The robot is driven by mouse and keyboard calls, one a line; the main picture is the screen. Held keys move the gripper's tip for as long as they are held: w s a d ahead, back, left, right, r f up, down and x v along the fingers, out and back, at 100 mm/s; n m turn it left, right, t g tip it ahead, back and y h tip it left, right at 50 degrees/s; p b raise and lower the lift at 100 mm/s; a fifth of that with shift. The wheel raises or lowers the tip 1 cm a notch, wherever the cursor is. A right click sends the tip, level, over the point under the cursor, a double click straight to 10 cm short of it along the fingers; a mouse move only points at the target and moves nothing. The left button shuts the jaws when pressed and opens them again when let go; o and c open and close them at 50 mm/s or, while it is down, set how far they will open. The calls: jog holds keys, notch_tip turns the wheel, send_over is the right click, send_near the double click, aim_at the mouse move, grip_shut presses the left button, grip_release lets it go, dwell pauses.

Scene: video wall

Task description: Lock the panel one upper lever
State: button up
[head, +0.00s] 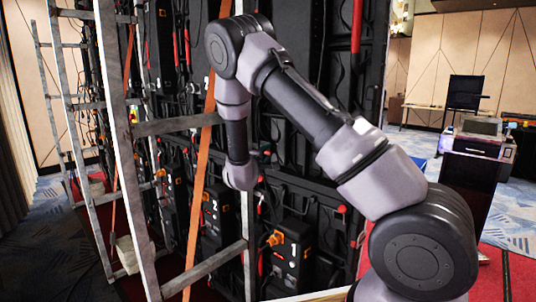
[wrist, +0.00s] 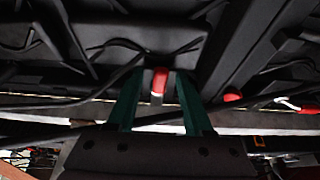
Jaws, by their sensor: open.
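In the wrist view a red lever (wrist: 159,82) sits on the underside of a dark panel frame (wrist: 130,65). My gripper (wrist: 161,76) has two green fingers, spread apart, one on each side of this red lever. I see a gap at the lever, and I cannot tell whether either finger touches it. In the head view my arm reaches up and then down to the back of the video wall (head: 290,150). I cannot tell which of the red levers in the head view is the one between my fingers.
More red levers (wrist: 232,97) show to the right in the wrist view, close to black cables. A metal scaffold (head: 130,160) with an orange strap (head: 203,150) stands left of my arm. Black power boxes (head: 292,250) sit low on the wall.

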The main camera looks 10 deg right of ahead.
jog(key=shift+w+d, duration=0.3)
jog(key=shift+w, duration=0.2)
grip_shut()
